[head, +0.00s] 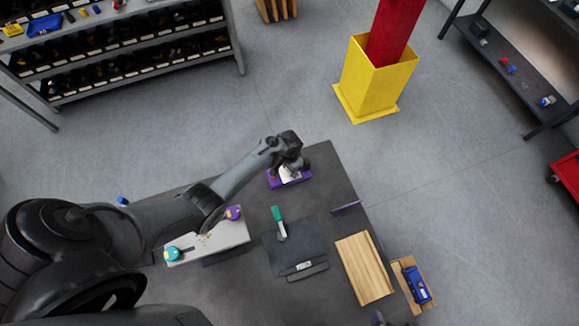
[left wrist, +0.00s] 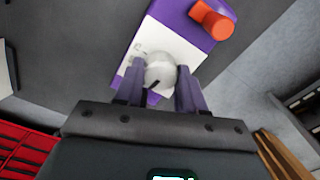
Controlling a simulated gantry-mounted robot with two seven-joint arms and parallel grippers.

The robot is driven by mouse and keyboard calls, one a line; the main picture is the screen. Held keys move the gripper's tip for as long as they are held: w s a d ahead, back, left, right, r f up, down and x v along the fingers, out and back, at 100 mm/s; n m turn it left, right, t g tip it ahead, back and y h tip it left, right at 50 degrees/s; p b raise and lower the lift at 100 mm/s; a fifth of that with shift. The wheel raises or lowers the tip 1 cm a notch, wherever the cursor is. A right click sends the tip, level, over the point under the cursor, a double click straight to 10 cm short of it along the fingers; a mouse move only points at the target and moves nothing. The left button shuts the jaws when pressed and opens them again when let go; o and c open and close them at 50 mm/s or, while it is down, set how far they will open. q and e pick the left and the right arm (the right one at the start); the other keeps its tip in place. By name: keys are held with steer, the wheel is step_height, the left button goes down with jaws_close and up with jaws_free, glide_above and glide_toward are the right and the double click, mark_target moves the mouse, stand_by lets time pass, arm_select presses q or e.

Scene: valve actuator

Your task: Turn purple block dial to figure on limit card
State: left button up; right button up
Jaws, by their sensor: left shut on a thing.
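The purple block (head: 290,182) lies near the far edge of the dark table, with a white face plate. In the left wrist view the block (left wrist: 176,18) carries a round silver-white dial (left wrist: 160,72) with a dark pointer mark, and an orange-red knob (left wrist: 213,20) near one end. My left gripper (head: 290,166) is over the block; in the wrist view its two purple fingers (left wrist: 158,88) are shut on the dial, one each side. A small white card with dark figures (head: 304,266) sits on a dark stand; its figures are too small to read. My right gripper is not clearly seen.
A white panel (head: 225,239) with a purple knob (head: 234,213) and a teal knob (head: 172,253) lies left. A green-handled item (head: 277,214), a thin purple piece (head: 346,207), a wooden board (head: 364,268) and a blue device (head: 416,285) are to the right.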

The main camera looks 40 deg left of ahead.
stand_by(0.3)
arm_select(q)
steer(key=o, duration=1.1)
steer(key=shift+c, duration=0.2)
steer(key=shift+r, duration=0.55)
step_height(320, 180, up, 8)
steer(key=shift+f+p, duration=0.1)
steer(key=shift+p, duration=0.4)
steer(key=shift+r, duration=0.9)
steer(key=shift+s, duration=0.1)
